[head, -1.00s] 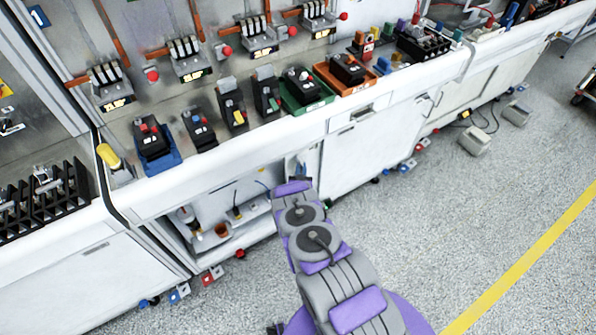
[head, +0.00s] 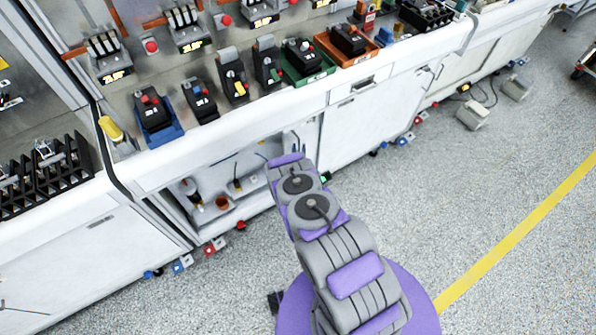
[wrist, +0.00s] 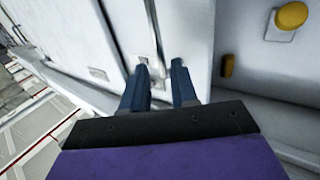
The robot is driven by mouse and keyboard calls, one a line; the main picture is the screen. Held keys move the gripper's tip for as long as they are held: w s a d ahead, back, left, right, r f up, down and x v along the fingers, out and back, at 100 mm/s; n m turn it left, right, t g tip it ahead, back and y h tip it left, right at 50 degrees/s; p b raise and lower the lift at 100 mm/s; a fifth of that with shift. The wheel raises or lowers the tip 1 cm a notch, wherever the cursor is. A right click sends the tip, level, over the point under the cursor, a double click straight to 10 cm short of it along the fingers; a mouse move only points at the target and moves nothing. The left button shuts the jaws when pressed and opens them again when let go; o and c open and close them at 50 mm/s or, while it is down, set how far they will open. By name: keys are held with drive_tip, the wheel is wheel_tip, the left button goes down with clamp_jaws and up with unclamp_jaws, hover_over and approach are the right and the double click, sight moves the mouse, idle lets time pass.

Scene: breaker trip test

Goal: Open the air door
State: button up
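A white cabinet door (head: 362,145) stands under the bench, right of an open compartment; no readable label shows whether it is the air door. In the wrist view, white panels (wrist: 185,30) meet at a narrow upright edge or handle-like strip (wrist: 153,30). My gripper (wrist: 159,66) has two dark blue fingers, apart, with their tips close to the lower end of that strip. I cannot tell whether they touch it. Nothing is clearly held between them. In the head view my arm reaches to the cabinet front, and its own links hide the gripper.
Breakers and trays line the bench top above. A yellow knob (wrist: 292,15) and a small yellow piece (wrist: 227,65) sit right of the fingers.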

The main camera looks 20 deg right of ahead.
drive_tip(key=v, duration=1.2)
drive_tip(key=shift+s, duration=0.4)
drive_tip(key=shift+s+a, duration=0.1)
